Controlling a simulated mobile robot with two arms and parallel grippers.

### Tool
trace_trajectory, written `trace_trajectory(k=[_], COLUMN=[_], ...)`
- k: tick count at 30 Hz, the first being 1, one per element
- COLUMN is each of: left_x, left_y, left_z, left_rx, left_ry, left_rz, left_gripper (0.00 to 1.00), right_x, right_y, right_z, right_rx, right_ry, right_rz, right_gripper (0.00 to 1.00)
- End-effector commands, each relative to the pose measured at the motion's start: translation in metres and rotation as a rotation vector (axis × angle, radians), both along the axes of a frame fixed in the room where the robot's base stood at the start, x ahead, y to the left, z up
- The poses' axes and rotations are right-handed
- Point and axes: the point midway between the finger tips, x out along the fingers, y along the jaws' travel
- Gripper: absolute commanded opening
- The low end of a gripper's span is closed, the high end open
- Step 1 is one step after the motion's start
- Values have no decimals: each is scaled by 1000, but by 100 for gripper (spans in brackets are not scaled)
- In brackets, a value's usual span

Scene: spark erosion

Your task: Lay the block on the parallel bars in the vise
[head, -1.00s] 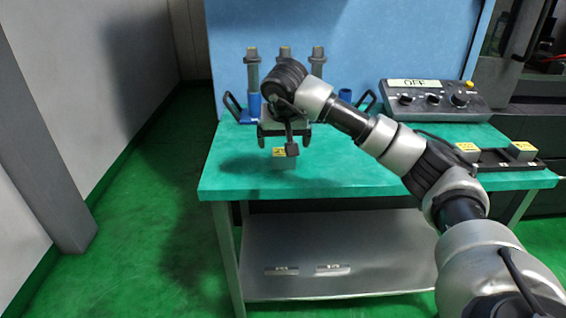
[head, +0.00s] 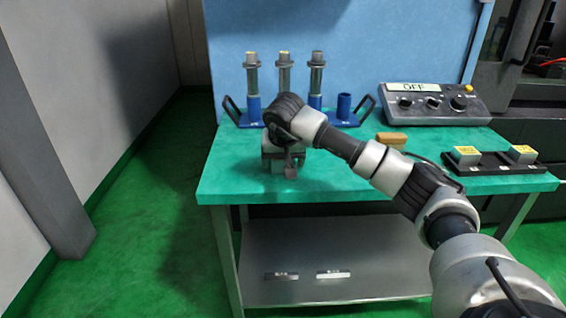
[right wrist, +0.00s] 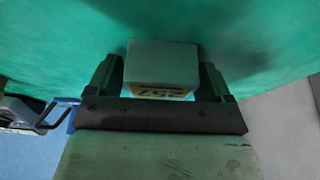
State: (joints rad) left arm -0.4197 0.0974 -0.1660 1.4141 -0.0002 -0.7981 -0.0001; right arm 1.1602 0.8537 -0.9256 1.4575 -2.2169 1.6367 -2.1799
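The grey block with a yellow label (right wrist: 160,68) sits on the green table between the two fingers of my right gripper (right wrist: 160,72) in the right wrist view. The fingers stand close along both sides, and I cannot tell whether they press on it. In the head view my right gripper (head: 283,165) is down at the table's front left, and it mostly hides the block. I cannot make out a vise. Two small flat bars, a left one (head: 281,276) and a right one (head: 333,274), lie on the lower shelf. My left gripper is not in view.
Behind my gripper is a blue rack (head: 250,118) with several upright holders. A control box reading OFF (head: 435,102) stands at the back right. A black tray (head: 493,168) with two labelled blocks and a tan object (head: 391,138) are on the right.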

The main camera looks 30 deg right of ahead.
Motion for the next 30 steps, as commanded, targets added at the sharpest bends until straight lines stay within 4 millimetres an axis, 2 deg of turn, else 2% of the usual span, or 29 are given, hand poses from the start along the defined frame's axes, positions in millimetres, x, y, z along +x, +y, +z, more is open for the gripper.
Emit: trace_trajectory(k=[1,9,11,20,23,28,30], left_x=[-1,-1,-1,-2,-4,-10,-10], left_y=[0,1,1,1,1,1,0], left_z=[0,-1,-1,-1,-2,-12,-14], left_rx=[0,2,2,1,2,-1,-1], left_ry=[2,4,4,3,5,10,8], left_rz=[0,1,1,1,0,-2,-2], left_gripper=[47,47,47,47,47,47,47], right_x=[0,0,0,0,1,1,-17], right_y=[0,0,0,0,0,0,-5], right_z=[0,0,1,7,17,47,53], right_rx=[0,0,0,0,0,0,-2], right_ry=[0,0,-2,-3,-5,-7,-4], right_rz=[0,0,-1,-1,0,-2,-1], right_gripper=[74,32,26,26,26,26,26])
